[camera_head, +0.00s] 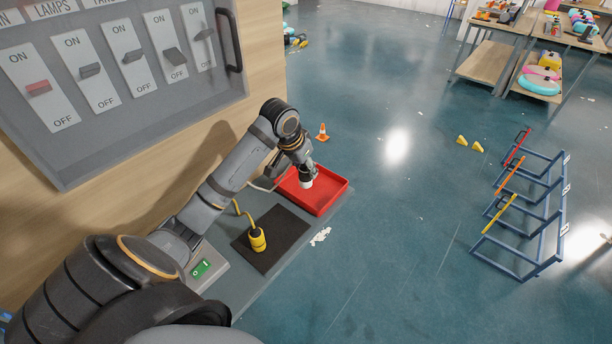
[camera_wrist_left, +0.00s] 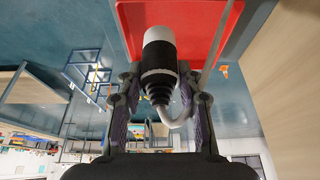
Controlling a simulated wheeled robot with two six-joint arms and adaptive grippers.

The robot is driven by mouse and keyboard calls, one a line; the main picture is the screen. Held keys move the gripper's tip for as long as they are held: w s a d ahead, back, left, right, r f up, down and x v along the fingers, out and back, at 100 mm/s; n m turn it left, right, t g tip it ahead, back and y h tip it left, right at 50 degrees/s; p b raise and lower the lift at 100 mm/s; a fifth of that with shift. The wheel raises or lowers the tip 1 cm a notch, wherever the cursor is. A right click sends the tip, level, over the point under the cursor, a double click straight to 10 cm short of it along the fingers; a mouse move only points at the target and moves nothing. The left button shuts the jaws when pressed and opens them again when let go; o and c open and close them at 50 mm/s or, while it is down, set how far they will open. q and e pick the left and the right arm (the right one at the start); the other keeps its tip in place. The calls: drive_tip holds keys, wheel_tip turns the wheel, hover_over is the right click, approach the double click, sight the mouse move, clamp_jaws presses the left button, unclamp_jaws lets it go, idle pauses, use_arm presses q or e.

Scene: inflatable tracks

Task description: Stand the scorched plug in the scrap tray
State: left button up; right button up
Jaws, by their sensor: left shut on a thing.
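The scorched plug, with a white end and a black ribbed body, shows in the left wrist view (camera_wrist_left: 159,52), its grey cable curling back from it. My left gripper (camera_head: 306,172) is shut on its black body; the fingers also show in the wrist view (camera_wrist_left: 160,88). In the head view the plug's white end (camera_head: 306,184) points down over the red scrap tray (camera_head: 331,204). I cannot tell whether it touches the tray floor. No other thing shows inside the tray. My right gripper is not in view.
A yellow plug (camera_head: 258,241) with a yellow cable stands on a black mat (camera_head: 279,251) near the tray. A green switch (camera_head: 202,268) sits nearer me. A switch panel (camera_head: 120,80) rises at left. A small orange cone (camera_head: 322,132) stands behind the tray.

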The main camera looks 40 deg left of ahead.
use_arm(q)
drive_tip(key=w+a+f, duration=0.1)
drive_tip(key=f, duration=0.2)
drive_tip(key=w+a+f+p, duration=0.1)
drive_tip(key=f, duration=0.2)
drive_tip(key=w+a+f+p, duration=0.1)
drive_tip(key=w+f, duration=0.1)
drive_tip(key=f, duration=0.1)
drive_tip(key=shift+f, duration=0.2)
drive_tip(key=o, duration=1.2)
